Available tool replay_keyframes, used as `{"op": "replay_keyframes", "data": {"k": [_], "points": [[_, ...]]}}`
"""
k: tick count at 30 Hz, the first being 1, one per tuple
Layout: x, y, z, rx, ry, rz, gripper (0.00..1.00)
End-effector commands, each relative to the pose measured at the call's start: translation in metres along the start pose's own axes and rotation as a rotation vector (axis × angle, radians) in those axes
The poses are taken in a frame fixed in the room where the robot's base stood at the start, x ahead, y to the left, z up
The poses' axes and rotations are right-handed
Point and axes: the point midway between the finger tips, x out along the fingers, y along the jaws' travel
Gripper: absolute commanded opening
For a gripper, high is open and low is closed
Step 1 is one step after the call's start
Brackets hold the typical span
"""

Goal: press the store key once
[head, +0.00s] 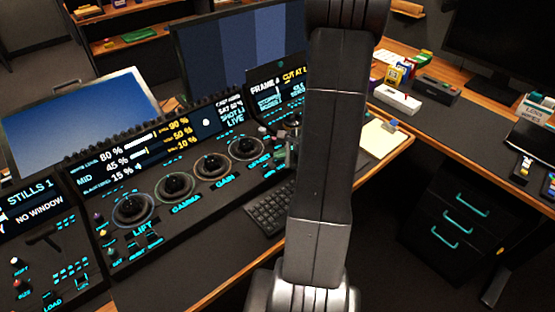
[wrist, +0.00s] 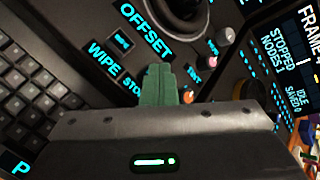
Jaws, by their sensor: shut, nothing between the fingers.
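The panel (wrist: 75,40) fills much of the wrist view, with an OFFSET label (wrist: 146,32) and a WIPE label (wrist: 103,60). Beside WIPE, a label starting "STO" (wrist: 131,86) shows in part. The store key itself is hidden behind my fingers. My gripper (wrist: 165,72) has its green fingers shut together and empty, with the tips over the panel just beside that label. I cannot tell whether they touch the key. In the head view my gripper (head: 284,150) is by the right end of the trackball row, partly hidden by my arm.
Trackballs LIFT (head: 133,208), GAMMA (head: 175,187) and GAIN (head: 212,167) run along the panel. A keyboard (head: 268,208) lies in front of the panel.

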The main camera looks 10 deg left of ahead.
Motion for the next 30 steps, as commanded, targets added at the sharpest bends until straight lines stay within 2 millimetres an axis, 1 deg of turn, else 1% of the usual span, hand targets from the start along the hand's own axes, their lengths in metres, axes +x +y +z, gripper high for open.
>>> {"op": "replay_keyframes", "data": {"k": [8,19,30], "points": [[-0.001,0.000,0.000,0.000,0.000,0.001,0.00],[-0.013,-0.009,0.009,-0.001,0.000,0.000,0.00],[-0.014,-0.010,0.010,0.000,0.000,0.000,0.00]]}}
